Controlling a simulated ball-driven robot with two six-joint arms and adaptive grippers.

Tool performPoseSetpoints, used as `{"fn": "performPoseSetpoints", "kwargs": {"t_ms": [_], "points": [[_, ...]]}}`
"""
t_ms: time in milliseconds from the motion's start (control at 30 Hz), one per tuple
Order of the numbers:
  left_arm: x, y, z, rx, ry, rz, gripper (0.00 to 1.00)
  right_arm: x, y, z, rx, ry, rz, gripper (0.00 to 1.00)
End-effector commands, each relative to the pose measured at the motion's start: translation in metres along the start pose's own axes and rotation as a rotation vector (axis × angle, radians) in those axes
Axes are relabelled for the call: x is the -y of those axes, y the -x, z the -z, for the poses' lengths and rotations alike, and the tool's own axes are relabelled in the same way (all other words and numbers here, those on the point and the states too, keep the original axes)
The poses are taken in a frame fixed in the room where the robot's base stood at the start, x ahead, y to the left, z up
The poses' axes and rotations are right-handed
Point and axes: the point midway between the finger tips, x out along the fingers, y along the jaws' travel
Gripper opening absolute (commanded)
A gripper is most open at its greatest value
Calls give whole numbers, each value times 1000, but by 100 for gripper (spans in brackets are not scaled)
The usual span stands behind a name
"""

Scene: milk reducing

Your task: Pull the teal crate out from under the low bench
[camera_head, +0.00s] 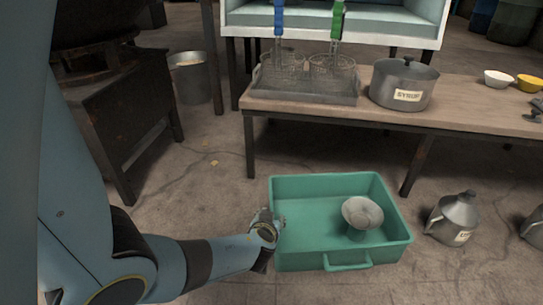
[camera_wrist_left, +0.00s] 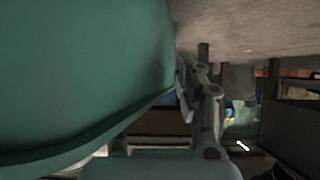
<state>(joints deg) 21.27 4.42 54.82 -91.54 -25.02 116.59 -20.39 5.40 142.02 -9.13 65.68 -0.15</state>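The teal crate (camera_head: 393,252) stands on the floor, in front of the front legs of the low wooden bench (camera_head: 300,110). It has a handle on its near side, and a grey metal dish with a stem (camera_head: 362,213) stands inside it. My left gripper (camera_head: 275,226) is at the crate's left wall, with its tip close to the rim. In the left wrist view the crate wall (camera_wrist_left: 80,70) fills the left side, and one finger of my left gripper (camera_wrist_left: 186,95) lies close beside it. The other finger is hidden, so its grip is unclear. My right gripper is not in view.
A syrup pot (camera_head: 403,84) and a tray (camera_head: 305,93) with wire baskets stand on the bench. A metal jug (camera_head: 455,217) stands on the floor right of the crate. A bucket (camera_head: 190,78) stands back left. The floor nearer than the crate looks clear.

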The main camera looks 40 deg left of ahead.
Motion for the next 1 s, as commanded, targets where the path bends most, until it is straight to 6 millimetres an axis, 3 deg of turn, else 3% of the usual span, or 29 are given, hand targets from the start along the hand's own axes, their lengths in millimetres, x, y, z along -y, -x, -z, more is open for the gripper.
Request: {"fn": "performPoseSetpoints", "kwargs": {"t_ms": [267, 700, 1000], "points": [[0, 13, -1, 0, 3, 0, 35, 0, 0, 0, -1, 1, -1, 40], [0, 98, -1, 1, 2, 0, 35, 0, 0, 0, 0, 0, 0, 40], [0, 120, 0, 0, 0, 0, 35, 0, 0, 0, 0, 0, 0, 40]]}}
